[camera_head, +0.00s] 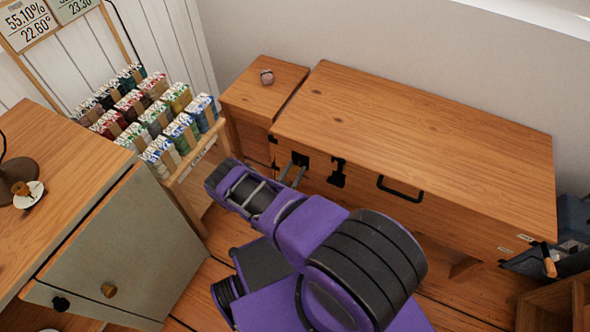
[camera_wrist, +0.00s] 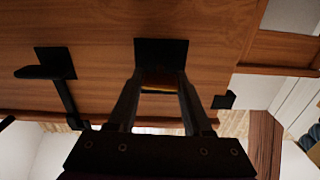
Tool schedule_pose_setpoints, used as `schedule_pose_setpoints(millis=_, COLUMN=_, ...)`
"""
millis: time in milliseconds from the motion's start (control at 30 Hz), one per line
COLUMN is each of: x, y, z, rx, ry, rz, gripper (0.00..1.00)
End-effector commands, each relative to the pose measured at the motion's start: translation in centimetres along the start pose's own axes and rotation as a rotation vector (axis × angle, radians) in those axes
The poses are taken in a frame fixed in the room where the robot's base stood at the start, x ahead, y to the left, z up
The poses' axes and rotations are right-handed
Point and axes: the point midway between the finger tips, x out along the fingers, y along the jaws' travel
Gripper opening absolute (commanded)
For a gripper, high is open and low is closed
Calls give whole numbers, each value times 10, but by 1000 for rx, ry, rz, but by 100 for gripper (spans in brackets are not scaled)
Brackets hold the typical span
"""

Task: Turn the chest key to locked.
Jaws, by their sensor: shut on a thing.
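The wooden chest (camera_head: 420,135) stands against the back wall with its lid down. A black lock plate (camera_head: 302,159) is on its front, near the left end. In the wrist view the plate (camera_wrist: 162,52) is straight ahead of my gripper. My gripper (camera_head: 293,178) reaches the chest front from the left and is shut on the key. The key (camera_wrist: 160,78) shows as a brass-coloured piece spanning between the fingertips, just in front of the plate. Its shaft is hidden, and I cannot tell its turn position for sure. The head view does not show the key clearly.
A black latch (camera_head: 338,173) and a black handle (camera_head: 400,189) are on the chest front, right of the plate. A small wooden cabinet (camera_head: 285,75) adjoins the chest's left end. A thread rack (camera_head: 188,170) and a grey-fronted cabinet (camera_head: 115,250) stand to the left.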

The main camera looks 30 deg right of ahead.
Motion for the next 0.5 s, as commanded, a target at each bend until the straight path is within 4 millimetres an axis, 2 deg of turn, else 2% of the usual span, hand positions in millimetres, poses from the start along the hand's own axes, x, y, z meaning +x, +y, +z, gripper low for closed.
schedule_pose_setpoints(millis=367, x=0, y=0, z=0, rx=-54, ry=0, rz=0, gripper=0)
schedule_pose_setpoints(millis=400, x=0, y=0, z=0, rx=-54, ry=0, rz=0, gripper=54)
schedule_pose_setpoints(millis=500, x=0, y=0, z=0, rx=-54, ry=0, rz=0, gripper=72)
